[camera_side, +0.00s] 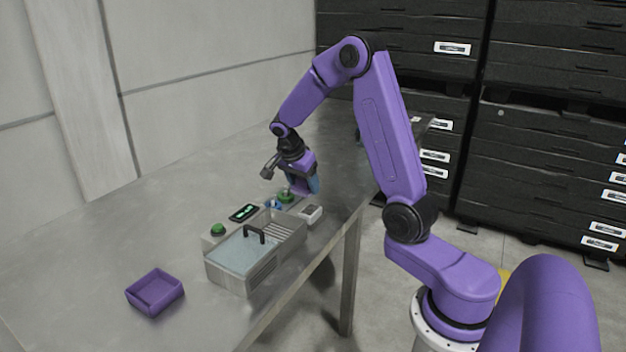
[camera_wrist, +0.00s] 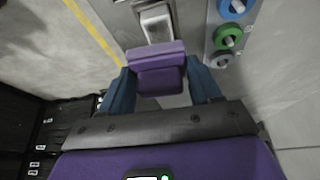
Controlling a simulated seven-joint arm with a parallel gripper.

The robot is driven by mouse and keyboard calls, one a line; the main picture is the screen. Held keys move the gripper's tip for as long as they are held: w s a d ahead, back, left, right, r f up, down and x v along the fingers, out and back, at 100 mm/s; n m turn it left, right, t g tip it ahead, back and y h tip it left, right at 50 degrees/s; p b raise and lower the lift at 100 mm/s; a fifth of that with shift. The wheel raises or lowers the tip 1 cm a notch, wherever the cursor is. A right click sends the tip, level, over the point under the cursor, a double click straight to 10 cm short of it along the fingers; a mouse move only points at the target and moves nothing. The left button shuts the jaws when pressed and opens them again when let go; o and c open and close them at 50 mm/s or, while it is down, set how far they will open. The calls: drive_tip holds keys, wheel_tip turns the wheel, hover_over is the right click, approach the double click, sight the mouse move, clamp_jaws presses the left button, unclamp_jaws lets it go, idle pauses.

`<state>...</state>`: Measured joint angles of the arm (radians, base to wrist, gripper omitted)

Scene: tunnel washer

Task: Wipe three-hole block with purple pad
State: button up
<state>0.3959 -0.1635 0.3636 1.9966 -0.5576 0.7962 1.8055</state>
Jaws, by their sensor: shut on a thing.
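My gripper (camera_wrist: 164,82) is shut on the purple pad (camera_wrist: 160,60), which sits between the two blue fingers in the wrist view. In the side view my gripper (camera_side: 305,184) hangs above the far end of the work area, and the pad cannot be clearly told from it. A pale grey block (camera_wrist: 157,24) lies just beyond the pad in the wrist view; it appears on the right of the station in the side view (camera_side: 311,212). I cannot make out three holes in it. Whether the pad touches it is unclear.
A peg panel with a blue ring (camera_wrist: 232,8) and a green ring (camera_wrist: 228,38) stands beside the block. A washer basin (camera_side: 240,252) with a black handle, a green button (camera_side: 218,230) and an open purple tray (camera_side: 155,292) stand nearer. The left table is clear.

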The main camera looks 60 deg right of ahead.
sight(306, 214)
drive_tip(key=shift+f, duration=3)
drive_tip(key=shift+x, duration=0.9)
drive_tip(key=shift+c, duration=0.5)
drive_tip(key=shift+d, duration=0.4)
drive_tip(key=shift+c, duration=0.4)
drive_tip(key=shift+d, duration=2.75)
drive_tip(key=shift+a, duration=3.6)
drive_tip(key=shift+d+r, duration=0.1)
drive_tip(key=shift+r, duration=4.05)
